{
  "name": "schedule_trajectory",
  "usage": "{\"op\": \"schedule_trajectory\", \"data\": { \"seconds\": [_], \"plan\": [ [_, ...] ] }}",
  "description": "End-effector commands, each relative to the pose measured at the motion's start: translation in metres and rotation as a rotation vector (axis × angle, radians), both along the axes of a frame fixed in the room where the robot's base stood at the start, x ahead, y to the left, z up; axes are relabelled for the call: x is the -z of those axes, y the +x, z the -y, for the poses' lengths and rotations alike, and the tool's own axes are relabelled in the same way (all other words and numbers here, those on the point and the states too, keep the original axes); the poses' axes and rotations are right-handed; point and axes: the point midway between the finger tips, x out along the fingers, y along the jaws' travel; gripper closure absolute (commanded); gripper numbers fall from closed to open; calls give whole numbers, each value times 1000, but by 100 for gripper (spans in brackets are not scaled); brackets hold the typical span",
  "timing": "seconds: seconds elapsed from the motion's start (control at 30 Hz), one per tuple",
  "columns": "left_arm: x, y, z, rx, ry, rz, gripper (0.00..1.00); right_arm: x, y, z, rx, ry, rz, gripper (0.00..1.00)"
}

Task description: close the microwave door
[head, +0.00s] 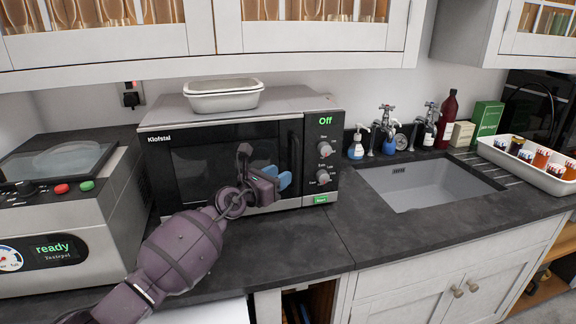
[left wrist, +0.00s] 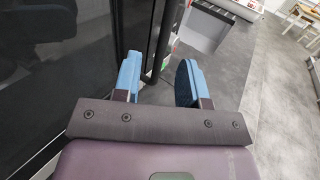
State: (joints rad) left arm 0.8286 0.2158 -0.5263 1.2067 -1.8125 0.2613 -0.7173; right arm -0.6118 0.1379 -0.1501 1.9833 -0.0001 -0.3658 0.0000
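The microwave (head: 220,110), marked Klofstal, stands on the dark counter, its display reading "Off". Its dark glass door (head: 205,160) looks flush or nearly flush with the front; a small gap cannot be ruled out. The upright black handle (head: 297,140) is at the door's right edge. My left gripper (head: 277,178) is in front of the door's lower right part, close to the handle. In the left wrist view its blue fingers (left wrist: 158,82) are apart, with the dark handle bar (left wrist: 162,40) showing between and beyond them. Contact cannot be told. My right gripper is not in view.
White dishes (head: 223,100) sit on the microwave. A grey appliance (head: 60,215) reading "ready" stands at left. At right are a sink (head: 425,187), soap bottles and a tray (head: 530,172) of jars. Wall cabinets hang above. The counter before the microwave is clear.

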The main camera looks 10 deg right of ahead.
Motion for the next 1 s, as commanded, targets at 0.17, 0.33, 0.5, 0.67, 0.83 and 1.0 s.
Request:
{"op": "schedule_trajectory", "data": {
  "seconds": [0.17,0.33,0.5,0.67,0.83,1.0],
  "plan": [
    [-2,-15,-16,0,1,1,61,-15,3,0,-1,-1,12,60],
    [0,-22,-23,0,1,-1,61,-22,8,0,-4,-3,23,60],
    [0,-23,-24,1,1,-1,61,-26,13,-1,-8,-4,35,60],
    [1,-23,-24,1,1,-1,61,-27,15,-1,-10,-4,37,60],
    [2,-31,-29,-19,-93,-28,61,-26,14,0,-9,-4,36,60],
    [2,-56,-60,-113,-451,-133,61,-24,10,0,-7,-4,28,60]
  ]
}}
